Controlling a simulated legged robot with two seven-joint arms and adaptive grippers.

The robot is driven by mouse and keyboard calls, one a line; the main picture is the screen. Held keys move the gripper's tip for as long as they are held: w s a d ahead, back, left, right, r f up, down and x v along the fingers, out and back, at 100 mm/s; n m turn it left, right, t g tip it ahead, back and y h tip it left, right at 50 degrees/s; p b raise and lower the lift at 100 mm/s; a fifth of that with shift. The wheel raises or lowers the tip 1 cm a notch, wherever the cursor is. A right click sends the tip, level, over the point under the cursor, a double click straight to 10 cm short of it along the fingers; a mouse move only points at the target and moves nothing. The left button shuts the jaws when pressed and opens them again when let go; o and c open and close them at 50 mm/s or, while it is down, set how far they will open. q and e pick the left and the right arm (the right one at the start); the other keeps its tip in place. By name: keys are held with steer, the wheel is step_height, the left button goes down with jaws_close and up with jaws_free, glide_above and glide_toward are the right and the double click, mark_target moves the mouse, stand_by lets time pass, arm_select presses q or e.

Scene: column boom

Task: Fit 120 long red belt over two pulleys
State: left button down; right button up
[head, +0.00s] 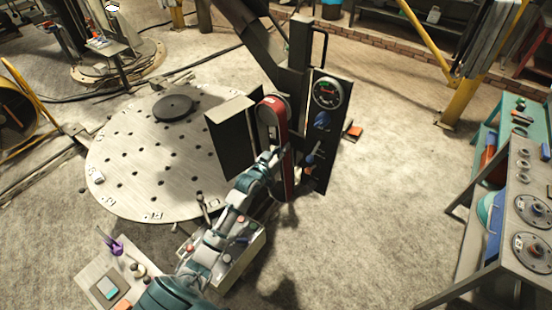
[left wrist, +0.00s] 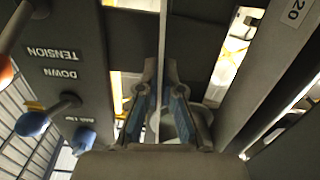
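The red belt (head: 283,118) is on the column machine in the head view, looped around the upper pulley (head: 266,116) and running down the machine's front. Its lower part shows below my gripper; I cannot tell whether it sits around a lower pulley. My left gripper (head: 273,158) is at the belt's middle height, close to it. In the left wrist view its two blue-padded fingers (left wrist: 162,112) are apart, with a thin pale strip running between them. I cannot see red there, nor any pad touching the strip. My right gripper is not in view.
The control panel (head: 325,125) with a gauge stands right of the belt; its levers and "TENSION" marking show in the left wrist view (left wrist: 65,75). A round perforated table (head: 135,165) lies left, a teal bench (head: 510,185) at far right.

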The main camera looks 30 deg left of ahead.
arm_select(q)
steer(key=shift+s, duration=0.1)
stand_by(0.3)
steer(key=s+p, duration=0.4)
steer(key=s, duration=0.4)
steer(key=shift+s+a, duration=0.15)
steer(key=shift+a, duration=0.1)
stand_by(1.0)
stand_by(0.4)
